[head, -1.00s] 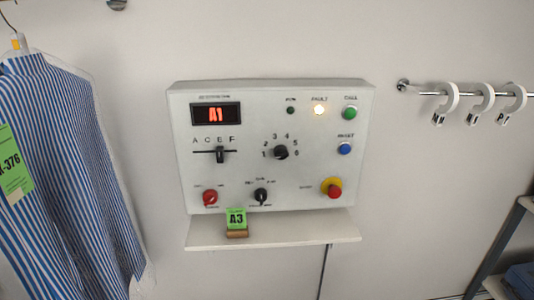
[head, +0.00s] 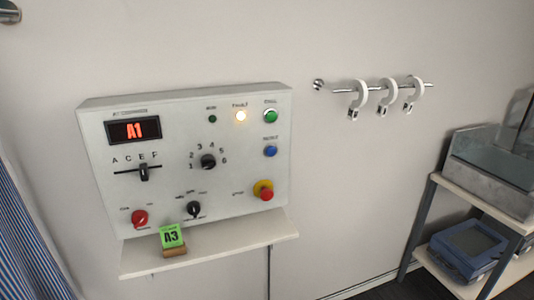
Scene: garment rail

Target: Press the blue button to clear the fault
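The blue button (head: 270,152) is on the right side of the white control panel (head: 130,190), below the green button (head: 270,116) and above the red mushroom button on its yellow base (head: 264,190). The fault lamp (head: 240,116) glows warm white near the panel's top. The display (head: 133,130) reads A1 in red. Neither of my grippers shows in the head view.
A shelf (head: 270,232) juts out under the panel and carries a green A3 card (head: 171,237). A wall rail with white hooks (head: 387,92) is to the right. A shelving rack (head: 422,225) stands at far right. A striped shirt (head: 25,250) hangs at left.

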